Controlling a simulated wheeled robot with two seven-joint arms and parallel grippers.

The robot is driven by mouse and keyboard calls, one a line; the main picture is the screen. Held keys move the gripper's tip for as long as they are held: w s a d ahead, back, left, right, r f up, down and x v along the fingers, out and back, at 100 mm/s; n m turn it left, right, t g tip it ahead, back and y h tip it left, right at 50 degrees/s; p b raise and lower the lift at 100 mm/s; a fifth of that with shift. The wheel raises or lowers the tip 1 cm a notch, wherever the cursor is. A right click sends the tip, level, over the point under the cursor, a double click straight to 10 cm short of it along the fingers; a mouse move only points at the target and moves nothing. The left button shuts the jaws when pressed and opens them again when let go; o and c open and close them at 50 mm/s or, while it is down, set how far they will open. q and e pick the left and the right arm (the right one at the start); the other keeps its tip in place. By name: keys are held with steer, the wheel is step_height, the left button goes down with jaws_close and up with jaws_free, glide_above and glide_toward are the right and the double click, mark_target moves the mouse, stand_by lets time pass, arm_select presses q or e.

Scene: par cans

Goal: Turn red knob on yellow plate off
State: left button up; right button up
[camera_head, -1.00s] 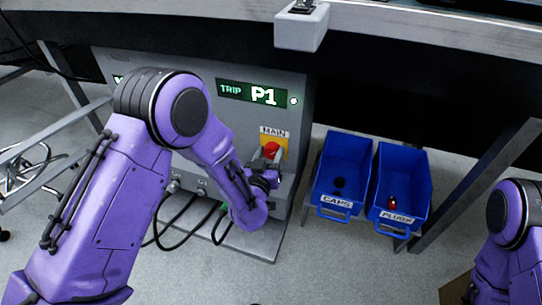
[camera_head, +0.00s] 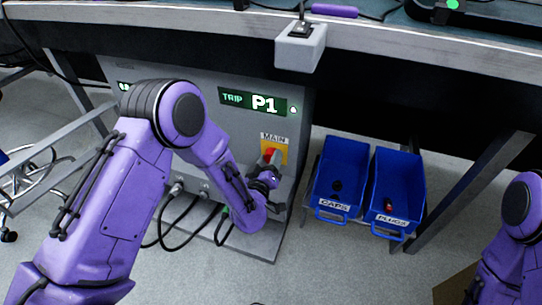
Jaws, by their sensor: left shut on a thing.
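The red knob (camera_head: 269,153) sits on a yellow plate (camera_head: 282,148) under the label MAIN, on the front of a grey cabinet (camera_head: 292,125). My left gripper (camera_head: 269,164) is at the knob, shut on it, and covers its lower part. The knob's exact angle is hard to read behind the fingers. A display (camera_head: 258,102) above it reads TRIP P1, with a small light at its right end. My right arm shows at the right edge, but its gripper is outside the picture.
Two blue bins, CAPS (camera_head: 330,206) and PLUGS (camera_head: 391,220), stand right of the cabinet. Black cables (camera_head: 178,229) hang below sockets at the cabinet's lower front. A table edge (camera_head: 400,38) with a grey switch box (camera_head: 300,47) runs above.

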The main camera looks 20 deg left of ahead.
arm_select(q)
steer(key=n+p, duration=0.1)
steer(key=n, duration=0.1)
steer(key=shift+r+n, duration=0.1)
steer(key=shift+n, duration=0.3)
steer(key=n+p, duration=0.1)
steer(key=n, duration=0.1)
steer(key=shift+n+p, duration=0.3)
steer(key=shift+p, duration=0.05)
steer(key=n+p, duration=0.1)
steer(key=n, duration=0.2)
steer(key=shift+a+h, duration=0.1)
steer(key=shift+h, duration=0.3)
steer(key=shift+f+n+p, duration=0.25)
steer(key=shift+n+p, duration=0.05)
steer(key=shift+n, duration=1.5)
arm_select(e)
steer(key=w+r+m+t+h, duration=0.1)
steer(key=w+r+m+t, duration=0.1)
steer(key=w+m+t, duration=0.2)
steer(key=shift+w+a+r+t, duration=0.15)
steer(key=shift+w+r+t, duration=0.15)
steer(key=shift+w, duration=0.55)
arm_select(q)
steer(key=o, duration=1)
steer(key=shift+o, duration=0.2)
